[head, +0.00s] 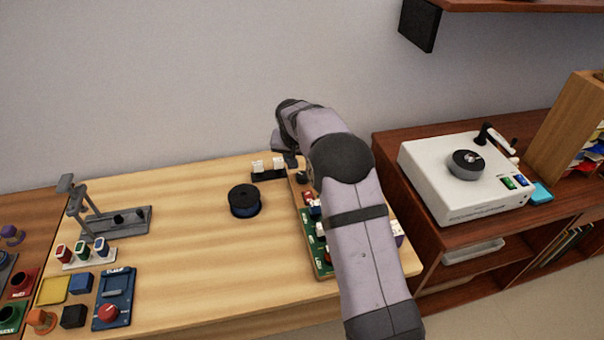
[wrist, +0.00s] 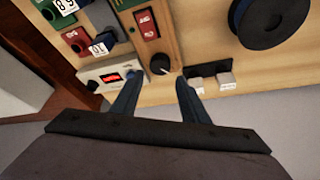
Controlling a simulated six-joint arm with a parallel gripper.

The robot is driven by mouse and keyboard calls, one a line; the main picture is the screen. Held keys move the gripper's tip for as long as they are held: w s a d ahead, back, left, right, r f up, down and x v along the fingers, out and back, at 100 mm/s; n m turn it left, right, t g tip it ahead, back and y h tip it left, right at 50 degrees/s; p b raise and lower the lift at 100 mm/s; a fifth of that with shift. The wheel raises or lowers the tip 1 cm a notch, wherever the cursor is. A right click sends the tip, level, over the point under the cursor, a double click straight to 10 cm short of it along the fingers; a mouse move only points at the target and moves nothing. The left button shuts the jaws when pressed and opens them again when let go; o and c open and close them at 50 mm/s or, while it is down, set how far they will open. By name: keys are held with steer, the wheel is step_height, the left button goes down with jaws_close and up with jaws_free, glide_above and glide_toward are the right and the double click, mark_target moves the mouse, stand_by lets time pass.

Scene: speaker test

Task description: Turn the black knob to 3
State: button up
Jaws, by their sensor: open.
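A black knob (wrist: 160,66) with a white pointer line sits at the end of a narrow wooden board (wrist: 166,45), seen in the wrist view. In the head view a small dark knob (head: 302,178) shows beside my arm, close below my gripper (head: 288,158). In the wrist view my gripper (wrist: 158,84) is open, its two fingers apart, with the knob showing between and just beyond the fingertips. Nothing is held. I cannot tell whether the fingers touch the knob. The numbers around the knob are not readable.
A red switch (wrist: 147,22) is on the same board. A box with a red display (wrist: 110,77) and two white switches on a black base (wrist: 210,76) flank the knob. A dark spool (head: 245,200) stands left; the table's middle is clear. A white device (head: 430,165) stands right.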

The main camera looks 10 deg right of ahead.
steer(key=shift+p+x, duration=1.15)
steer(key=shift+x, duration=2.5)
steer(key=shift+s, duration=0.1)
steer(key=c, duration=0.8)
